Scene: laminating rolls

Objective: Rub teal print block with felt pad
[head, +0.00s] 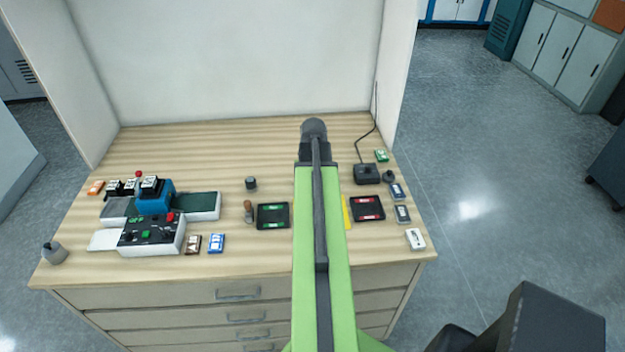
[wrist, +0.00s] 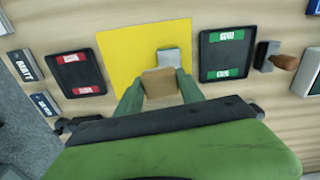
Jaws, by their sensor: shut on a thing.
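My gripper (wrist: 160,86) shows in the wrist view, its green fingers shut on a small tan block (wrist: 160,82), which looks like the felt pad. The tan block is over a yellow sheet (wrist: 118,52). A pale grey-blue block (wrist: 169,57) sits on the sheet just beyond it. This may be the teal print block, but its colour is too pale to be sure. The two blocks look close or touching; I cannot tell whether they are in contact. In the head view my arm hides the gripper and both blocks, and only a sliver of the yellow sheet (head: 348,211) shows.
A black tray with green labels (head: 273,215) and one with red labels (head: 367,207) flank the sheet. A wooden-handled tool (head: 248,211) stands left. Several small labelled blocks line the right edge. A blue press (head: 155,200) and control box (head: 150,235) stand left. The back is clear.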

